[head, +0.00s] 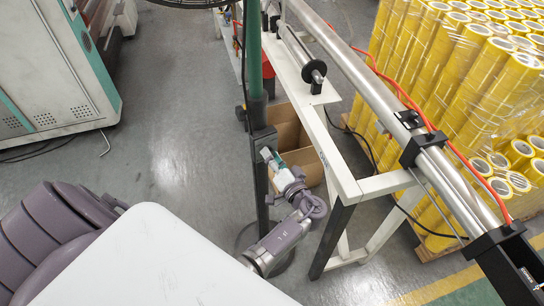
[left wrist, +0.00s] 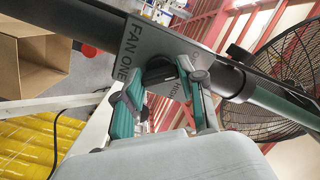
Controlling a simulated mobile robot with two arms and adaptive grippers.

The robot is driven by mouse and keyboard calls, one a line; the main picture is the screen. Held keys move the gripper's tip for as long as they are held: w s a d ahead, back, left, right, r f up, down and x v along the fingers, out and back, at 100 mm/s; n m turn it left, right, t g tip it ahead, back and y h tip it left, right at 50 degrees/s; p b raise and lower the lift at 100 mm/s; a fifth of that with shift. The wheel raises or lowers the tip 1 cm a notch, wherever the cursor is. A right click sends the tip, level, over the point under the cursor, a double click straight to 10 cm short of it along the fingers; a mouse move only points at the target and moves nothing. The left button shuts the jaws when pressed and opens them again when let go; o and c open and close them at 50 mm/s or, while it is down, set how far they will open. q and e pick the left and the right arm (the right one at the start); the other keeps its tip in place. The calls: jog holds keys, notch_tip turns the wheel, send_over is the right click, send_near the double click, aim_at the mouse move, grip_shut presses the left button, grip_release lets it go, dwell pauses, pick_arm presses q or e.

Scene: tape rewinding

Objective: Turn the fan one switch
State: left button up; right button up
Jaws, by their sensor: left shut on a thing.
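The fan one switch is a black knob (left wrist: 159,71) on a grey plate marked "FAN ONE" (left wrist: 133,48) in the left wrist view. The plate is fixed to the fan's post, which shows dark and green in the head view (head: 254,62). My left gripper (left wrist: 160,78) has its teal-padded fingers on either side of the knob and is shut on it. In the head view my left gripper (head: 273,158) reaches the post from below, and the knob is hidden there. The fan's black cage (left wrist: 278,82) shows at the right of the left wrist view. My right gripper is not in view.
A white machine frame (head: 322,130) with a long metal roller (head: 352,62) stands right of the post. An open cardboard box (head: 290,135) sits on the floor behind it. Yellow tape rolls (head: 455,70) are stacked at right. Grey floor (head: 185,110) is clear at left.

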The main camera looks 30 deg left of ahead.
pick_arm(q)
jog(key=shift+m, duration=0.3)
jog(key=m+b, duration=0.1)
jog(key=m, duration=0.5)
jog(key=shift+m, duration=0.7)
jog(key=o, duration=1.1)
jog(key=shift+o, duration=0.2)
